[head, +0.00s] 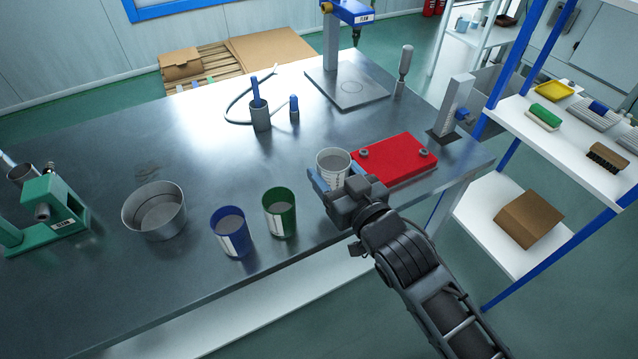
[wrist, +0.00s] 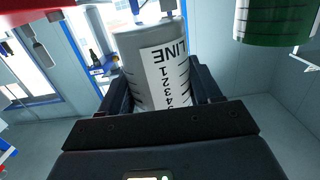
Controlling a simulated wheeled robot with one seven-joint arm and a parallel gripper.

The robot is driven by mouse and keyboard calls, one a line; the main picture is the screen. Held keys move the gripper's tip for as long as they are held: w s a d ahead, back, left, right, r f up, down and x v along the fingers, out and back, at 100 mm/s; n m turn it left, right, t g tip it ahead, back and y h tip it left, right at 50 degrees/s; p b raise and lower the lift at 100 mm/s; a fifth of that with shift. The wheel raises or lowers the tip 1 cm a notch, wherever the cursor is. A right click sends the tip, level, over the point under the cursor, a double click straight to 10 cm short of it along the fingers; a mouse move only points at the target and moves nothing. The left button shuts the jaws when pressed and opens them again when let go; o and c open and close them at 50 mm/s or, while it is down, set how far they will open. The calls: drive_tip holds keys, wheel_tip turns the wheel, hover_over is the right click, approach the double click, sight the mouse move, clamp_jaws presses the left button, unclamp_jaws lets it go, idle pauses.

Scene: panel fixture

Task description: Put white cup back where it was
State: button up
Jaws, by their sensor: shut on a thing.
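The white cup (head: 333,160) is near the front edge of the metal table (head: 185,110), between the green cup (head: 280,212) and the red box (head: 398,157). My gripper (head: 338,183) is shut on it from the front side. In the wrist view the white cup (wrist: 150,50) sits between my fingers (wrist: 160,95), its label with "LINE" and numbers appearing upside down. I cannot tell whether its base touches the table. The blue cup (head: 231,232) stands left of the green cup, which also shows in the wrist view (wrist: 272,20).
A round metal pan (head: 154,212) and a green press (head: 45,215) stand at the left. A blue-handled tool in a grey holder (head: 260,115) is further back. A white shelf unit (head: 570,140) stands right of the table.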

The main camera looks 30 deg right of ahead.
drive_tip(key=w+f, duration=0.1)
drive_tip(key=w+a+f, duration=0.1)
drive_tip(key=w, duration=0.1)
drive_tip(key=shift+w+a+f, duration=0.1)
drive_tip(key=shift+f, duration=1.95)
drive_tip(key=shift+f+b, duration=0.1)
drive_tip(key=shift+b, duration=0.25)
drive_tip(key=shift+f, duration=0.1)
drive_tip(key=o, duration=1.2)
drive_tip(key=shift+c, duration=0.2)
drive_tip(key=shift+r, duration=0.25)
drive_tip(key=s+r+b, duration=0.1)
drive_tip(key=s+b, duration=0.1)
drive_tip(key=s, duration=1)
